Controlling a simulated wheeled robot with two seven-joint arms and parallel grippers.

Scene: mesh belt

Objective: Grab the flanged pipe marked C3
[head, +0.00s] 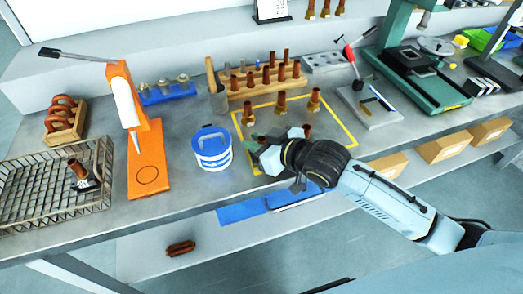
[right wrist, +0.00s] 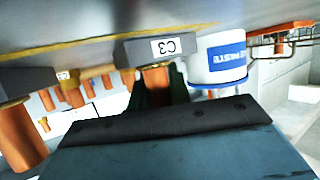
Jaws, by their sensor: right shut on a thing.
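My right gripper (head: 275,152) is low over the front left part of a yellow-outlined square on the bench. In the right wrist view, which looks upside down, a copper flanged pipe (right wrist: 156,78) stands on a dark base labelled C3. The dark fingers (right wrist: 160,93) are shut around this pipe, and the base touches the bench. In the head view the gripper mostly hides this pipe. Other flanged pipes stand in the square, such as one at the back (head: 281,101) and one at the right (head: 315,98). My left gripper is not in view.
A white and blue waste can (head: 212,150) stands just left of the gripper. Further left are an orange press (head: 147,160) and a wire mesh basket (head: 30,180) with a pipe in it (head: 77,168). A wooden rack (head: 265,88) of pipes is behind the square.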

